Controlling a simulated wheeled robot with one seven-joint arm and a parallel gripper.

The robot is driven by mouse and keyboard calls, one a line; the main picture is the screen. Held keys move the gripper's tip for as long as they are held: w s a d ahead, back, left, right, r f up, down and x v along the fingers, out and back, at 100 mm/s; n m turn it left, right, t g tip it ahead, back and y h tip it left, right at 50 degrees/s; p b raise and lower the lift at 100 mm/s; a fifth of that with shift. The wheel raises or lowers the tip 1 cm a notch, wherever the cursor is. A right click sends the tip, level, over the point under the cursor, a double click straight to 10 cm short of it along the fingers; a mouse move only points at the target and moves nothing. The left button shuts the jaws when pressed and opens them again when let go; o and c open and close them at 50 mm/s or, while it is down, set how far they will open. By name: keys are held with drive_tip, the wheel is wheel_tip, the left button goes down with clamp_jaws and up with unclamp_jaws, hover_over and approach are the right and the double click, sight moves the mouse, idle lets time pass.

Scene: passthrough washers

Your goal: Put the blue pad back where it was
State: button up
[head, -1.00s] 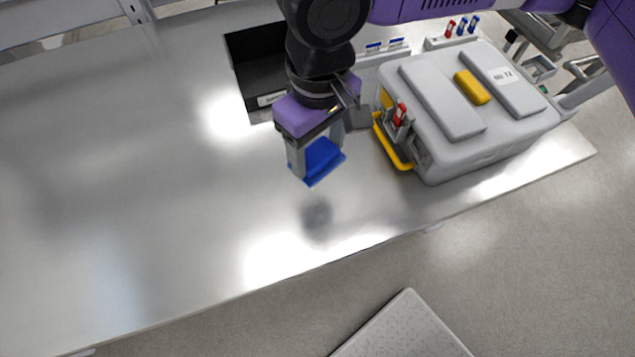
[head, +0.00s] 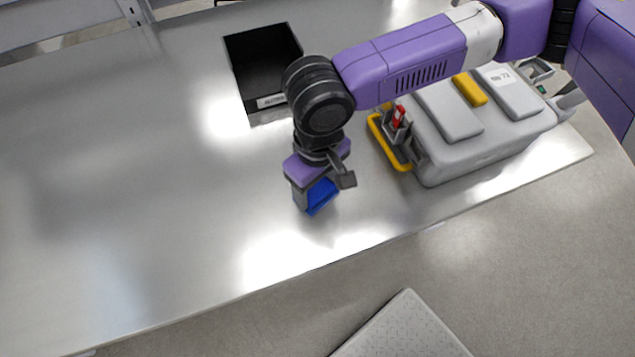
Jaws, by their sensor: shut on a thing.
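The blue pad (head: 321,196) is in my gripper (head: 312,200), which is shut on it. The gripper points down over the front part of the metal table, left of the grey case. The pad's lower edge is close to the table top; I cannot tell whether it touches. Part of the pad is hidden by the gripper's finger and body.
A black open bin (head: 262,62) with a label stands behind my gripper. The grey case (head: 470,150) with a yellow handle (head: 388,147) and a red piece (head: 398,116) stands to the right. The metal table (head: 120,180) is clear on the left.

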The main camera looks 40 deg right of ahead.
sight(318, 190)
drive_tip(key=shift+f, duration=0.1)
drive_tip(key=o, duration=1.4)
drive_tip(key=shift+o, duration=0.2)
wheel_tip(318, 190, up, 12)
drive_tip(key=shift+b, duration=0.45)
